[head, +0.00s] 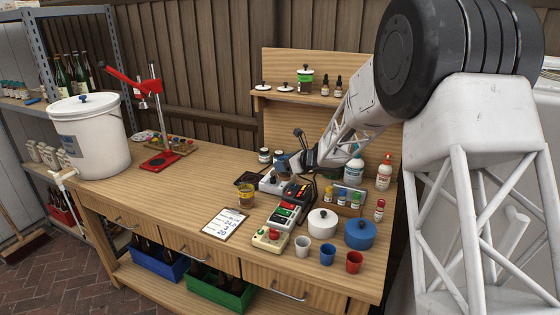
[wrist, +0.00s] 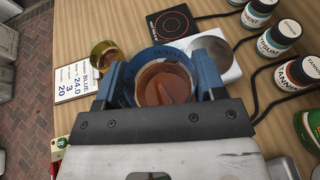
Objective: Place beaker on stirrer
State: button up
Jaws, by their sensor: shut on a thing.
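My gripper (wrist: 165,75) is shut on the beaker (wrist: 163,82), a round vessel with a blue rim band and brown contents, seen from above between the blue fingers. In the head view my gripper (head: 287,165) is over the back of the bench; the beaker is hard to make out there. The stirrer, a white unit with a grey round plate (wrist: 211,52), lies just beyond the beaker to the right in the wrist view. It also shows below my gripper in the head view (head: 268,184). The beaker overlaps its near-left edge; I cannot tell whether they touch.
An amber jar (head: 246,197) and a written card (head: 225,224) lie left of the stirrer. A black hot plate (wrist: 172,22) is beside it. Several small bottles (wrist: 285,35), cables, pots (head: 360,234) and cups (head: 327,254) crowd the right. The bench's left middle is clear.

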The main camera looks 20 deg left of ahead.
jog(key=w+a+f, duration=0.1)
jog(key=w+a, duration=0.5)
jog(key=w, duration=0.3)
jog(key=shift+w, duration=0.15)
jog(key=shift+a, duration=0.1)
jog(key=shift+f, duration=0.1)
dwell(0.3)
jog(key=shift+f, duration=1.7)
jog(key=o, duration=1.1)
jog(key=shift+f, duration=0.15)
jog(key=shift+c, duration=0.2)
jog(key=v, duration=1.2)
